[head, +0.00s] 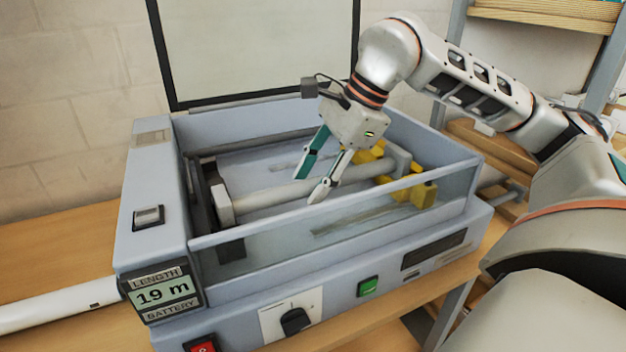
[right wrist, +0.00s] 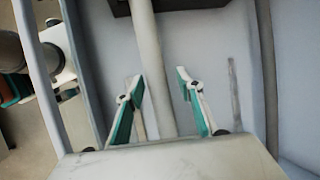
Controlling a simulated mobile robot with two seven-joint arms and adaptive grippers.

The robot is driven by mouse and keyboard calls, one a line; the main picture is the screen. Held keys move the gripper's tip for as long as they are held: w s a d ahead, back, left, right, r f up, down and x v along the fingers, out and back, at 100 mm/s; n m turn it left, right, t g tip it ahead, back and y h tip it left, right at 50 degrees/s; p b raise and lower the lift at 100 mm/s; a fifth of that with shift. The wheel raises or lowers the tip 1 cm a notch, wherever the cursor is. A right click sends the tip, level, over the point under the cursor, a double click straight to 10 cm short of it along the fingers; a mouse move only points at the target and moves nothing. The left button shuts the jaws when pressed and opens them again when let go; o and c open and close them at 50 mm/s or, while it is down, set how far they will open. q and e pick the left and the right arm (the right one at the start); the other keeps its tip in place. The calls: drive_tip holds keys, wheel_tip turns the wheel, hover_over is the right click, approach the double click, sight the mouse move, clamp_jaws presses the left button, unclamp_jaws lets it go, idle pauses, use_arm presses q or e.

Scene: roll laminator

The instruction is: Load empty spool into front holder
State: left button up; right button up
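A pale, bare spool (head: 268,197) lies across the inside of the laminator, between a left end block (head: 222,206) and a grey bracket (head: 402,158) on the right. In the right wrist view the spool (right wrist: 153,70) runs lengthwise between my fingers. My right gripper (head: 312,184) reaches down over the spool near its middle. Its fingers (right wrist: 158,80) are spread, one on each side, with gaps to the spool. Parts with teal pads at the left of the right wrist view look like my left gripper (right wrist: 38,88); its finger state is unclear.
The laminator has raised walls (head: 205,125) and a clear front panel (head: 330,228). Yellow parts (head: 424,194) stand inside at the right. A dark bar (head: 235,147) crosses the back. A white roll (head: 50,304) lies on the table at left.

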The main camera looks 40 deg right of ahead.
use_arm(q)
drive_tip(key=r, duration=0.1)
drive_tip(key=r+p, duration=0.2)
drive_tip(key=shift+w, duration=0.25)
use_arm(e)
drive_tip(key=v, duration=1.2)
drive_tip(key=shift+r, duration=0.35)
drive_tip(key=shift+s, duration=0.1)
